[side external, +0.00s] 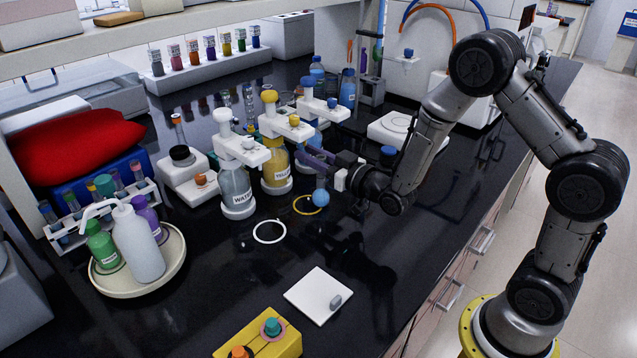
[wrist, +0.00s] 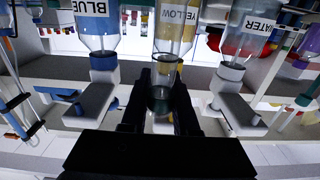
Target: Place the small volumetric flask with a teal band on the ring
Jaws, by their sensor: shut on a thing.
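My gripper (side external: 322,168) is shut on the neck of a small flask (side external: 321,196) with a round, blue-looking bulb. The flask hangs about upright beside the right edge of the yellow ring (side external: 296,208); I cannot tell its exact height above the bench. A white ring (side external: 256,236) lies nearer the front, left of the flask. In the wrist view, which looks upside down, the black fingers (wrist: 161,90) close around the clear neck (wrist: 160,103), and a dark teal part shows at the neck.
The WATER (side external: 236,188), YELLOW (side external: 276,170) and BLUE (wrist: 97,30) dispenser bottles stand in a row close behind the flask. A white plate (side external: 312,292), a yellow block (side external: 262,338) and a tray of wash bottles (side external: 172,272) are nearer the front. The dark bench between them is mostly clear.

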